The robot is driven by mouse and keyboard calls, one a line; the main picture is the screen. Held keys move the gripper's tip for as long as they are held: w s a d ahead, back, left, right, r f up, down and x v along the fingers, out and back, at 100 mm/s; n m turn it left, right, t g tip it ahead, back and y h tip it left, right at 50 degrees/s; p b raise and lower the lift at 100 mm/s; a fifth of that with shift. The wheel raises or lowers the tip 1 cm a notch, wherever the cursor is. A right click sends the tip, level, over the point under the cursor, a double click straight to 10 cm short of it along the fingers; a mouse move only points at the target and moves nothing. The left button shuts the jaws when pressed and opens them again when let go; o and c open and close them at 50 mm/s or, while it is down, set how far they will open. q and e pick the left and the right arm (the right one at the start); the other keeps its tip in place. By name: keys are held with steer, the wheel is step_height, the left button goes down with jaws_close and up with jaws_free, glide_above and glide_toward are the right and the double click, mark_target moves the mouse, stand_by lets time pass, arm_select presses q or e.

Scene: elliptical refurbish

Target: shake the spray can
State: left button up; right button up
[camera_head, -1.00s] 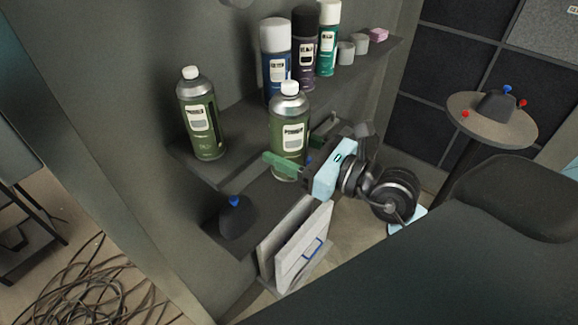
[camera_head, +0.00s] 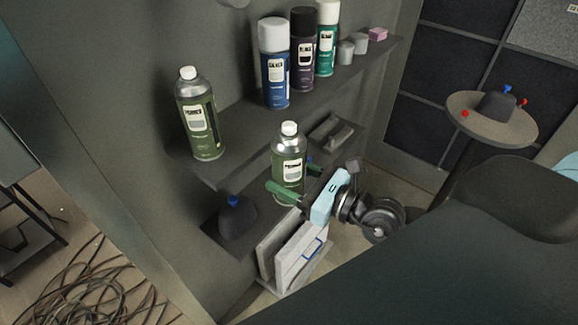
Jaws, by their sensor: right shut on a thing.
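A green spray can (camera_head: 289,166) with a white cap and a pale label is upright in my right gripper (camera_head: 285,193). The green fingers are shut around its lower part, in front of the lower shelf. A similar green can (camera_head: 199,122) stands on the left end of the upper shelf. A blue can (camera_head: 274,70), a dark can (camera_head: 302,52) and a teal can (camera_head: 326,40) stand farther back on that shelf. My left gripper is not in view.
The upper shelf (camera_head: 232,151) also holds small grey cups (camera_head: 352,48) and a pink block (camera_head: 377,34). A dark blue-topped object (camera_head: 237,219) sits on the lower shelf. White panels (camera_head: 296,256) stand below. A round table (camera_head: 464,103) is at the right.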

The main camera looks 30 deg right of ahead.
mark_target(289, 149)
step_height(289, 149, up, 8)
steer(key=shift+a+f, duration=0.15)
step_height(289, 149, down, 8)
steer(key=shift+r, duration=0.35)
steer(key=shift+w, duration=0.1)
